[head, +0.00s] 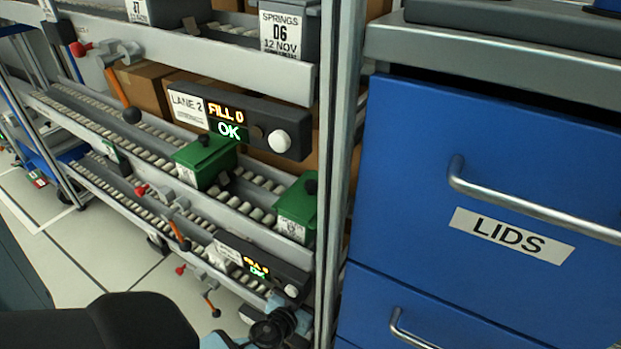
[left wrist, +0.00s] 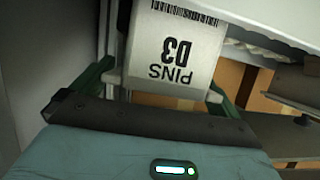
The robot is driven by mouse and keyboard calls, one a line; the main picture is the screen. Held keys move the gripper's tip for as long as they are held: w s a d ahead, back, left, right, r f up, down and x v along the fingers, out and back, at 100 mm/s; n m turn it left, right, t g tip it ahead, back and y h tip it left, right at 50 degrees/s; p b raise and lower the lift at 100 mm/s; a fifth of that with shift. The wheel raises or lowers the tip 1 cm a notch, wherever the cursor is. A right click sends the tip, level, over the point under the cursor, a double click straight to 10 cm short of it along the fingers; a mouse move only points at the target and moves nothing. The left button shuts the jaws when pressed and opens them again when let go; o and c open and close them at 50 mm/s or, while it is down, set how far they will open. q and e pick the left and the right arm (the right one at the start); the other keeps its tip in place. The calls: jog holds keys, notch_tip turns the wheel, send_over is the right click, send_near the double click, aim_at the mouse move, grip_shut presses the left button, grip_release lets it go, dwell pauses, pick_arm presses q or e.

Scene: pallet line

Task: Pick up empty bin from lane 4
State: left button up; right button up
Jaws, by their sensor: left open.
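My left gripper (left wrist: 158,92) shows in the left wrist view as a teal body with a dark crossbar. It is open. A pale bin front (left wrist: 176,45) labelled "PINS D3" faces the crossbar, upside down in this view. Dark green parts show on both sides of it. I cannot tell whether the gripper touches it. In the head view, dark and teal parts of my arm fill the bottom edge, and my fingertips cannot be made out. No readable lane 4 sign shows. My right gripper is not in view.
Green bins (head: 206,160) (head: 297,206) sit by the roller lanes under the "LANE 2" display (head: 240,118). A lower display (head: 262,268) is near my arm. A grey "SPRINGS 06" bin (head: 289,32) is above. A blue "LIDS" drawer cabinet (head: 480,130) stands right.

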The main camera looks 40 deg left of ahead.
pick_arm(q)
jog(key=shift+w+a+f, duration=0.1)
jog(key=shift+w+f, duration=0.05)
jog(key=shift+w, duration=0.2)
jog(key=c, duration=0.9)
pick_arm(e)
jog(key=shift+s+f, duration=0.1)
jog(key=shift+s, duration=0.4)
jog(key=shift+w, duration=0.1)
pick_arm(q)
jog(key=shift+r, duration=0.25)
jog(key=shift+r+p, duration=0.55)
jog(key=shift+r, duration=0.05)
jog(key=s+a+r, duration=0.1)
jog(key=s+a, duration=0.3)
jog(key=s, duration=0.3)
jog(key=s+a+r+p, duration=0.1)
jog(key=s+a+r, duration=0.1)
jog(key=s+a, duration=0.2)
jog(key=s, duration=0.3)
jog(key=shift+r, duration=0.25)
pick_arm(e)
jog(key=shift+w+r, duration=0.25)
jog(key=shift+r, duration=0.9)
